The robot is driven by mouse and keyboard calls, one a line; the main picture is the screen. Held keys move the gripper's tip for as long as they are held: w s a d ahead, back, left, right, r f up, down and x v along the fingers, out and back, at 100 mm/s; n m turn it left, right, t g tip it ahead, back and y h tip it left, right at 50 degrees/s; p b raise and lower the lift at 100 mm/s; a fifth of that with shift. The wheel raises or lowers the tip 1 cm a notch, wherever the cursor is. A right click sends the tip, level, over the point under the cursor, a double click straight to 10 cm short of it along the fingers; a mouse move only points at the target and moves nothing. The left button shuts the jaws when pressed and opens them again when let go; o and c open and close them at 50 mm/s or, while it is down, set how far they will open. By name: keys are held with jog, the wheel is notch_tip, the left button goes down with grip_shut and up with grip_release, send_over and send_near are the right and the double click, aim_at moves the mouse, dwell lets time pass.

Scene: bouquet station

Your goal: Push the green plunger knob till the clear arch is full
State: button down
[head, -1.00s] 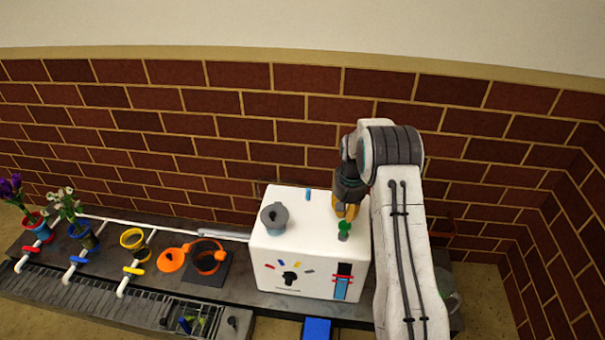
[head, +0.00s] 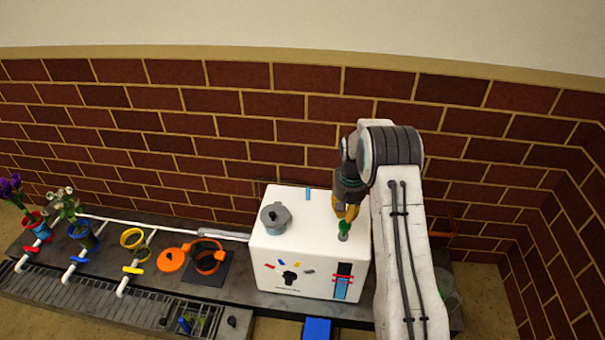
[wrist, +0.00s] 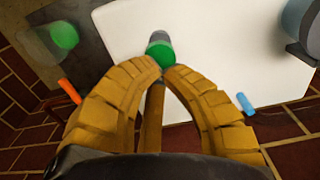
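The green plunger knob (head: 344,227) stands on top of the white box (head: 284,256), near its right side. My gripper (head: 346,212) is over the knob, pointing down. In the wrist view the yellow fingertips (wrist: 164,68) come together right at the edge of the green knob (wrist: 160,51); whether they press on it cannot be told. The fingers look shut, with nothing seen between them. A clear see-through piece with a green spot (wrist: 64,35) shows beside the box in the wrist view; I cannot tell if it is the clear arch or how full it is.
The box front has a dark dial (head: 290,277) and a gauge with blue and red (head: 342,282). A brick wall stands behind.

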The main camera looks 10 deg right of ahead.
aim_at(345, 224)
jog(key=shift+f+b, duration=1.7)
jog(key=shift+f, duration=1.15)
jog(key=shift+r, duration=0.3)
jog(key=shift+r+p, duration=1.7)
jog(key=shift+r, duration=0.4)
jog(key=shift+f, duration=0.15)
jog(key=shift+f+b, duration=1.45)
jog(key=shift+f, duration=0.7)
jog(key=shift+r, duration=0.1)
jog(key=shift+r+p, duration=1.6)
jog(key=shift+r, duration=0.6)
